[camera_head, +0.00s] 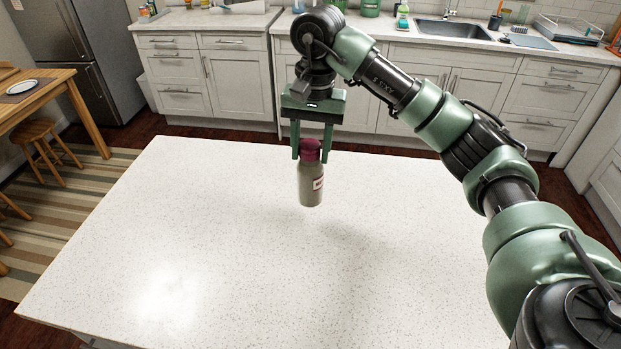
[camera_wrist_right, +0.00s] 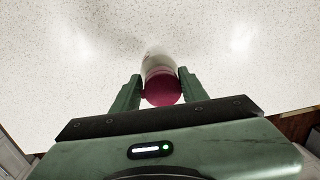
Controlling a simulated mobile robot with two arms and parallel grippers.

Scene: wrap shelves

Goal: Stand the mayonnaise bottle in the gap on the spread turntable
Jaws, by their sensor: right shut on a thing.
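The mayonnaise bottle (camera_head: 311,184) has a pale grey-beige body, a dark red cap and a small label. My right gripper (camera_head: 311,152) is shut on it at the cap and holds it upright above the white countertop. In the right wrist view, the red cap of the bottle (camera_wrist_right: 162,88) sits between the two green fingers of my right gripper (camera_wrist_right: 160,92), with the pale body beyond it. The spread turntable and its gap are not in view. My left gripper is not in view.
The white speckled island countertop (camera_head: 230,240) is bare. Behind it, across a floor strip, stand grey cabinets (camera_head: 237,80) with a sink (camera_head: 455,29) on the right. A wooden table (camera_head: 30,95) and stools (camera_head: 40,140) stand at the left.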

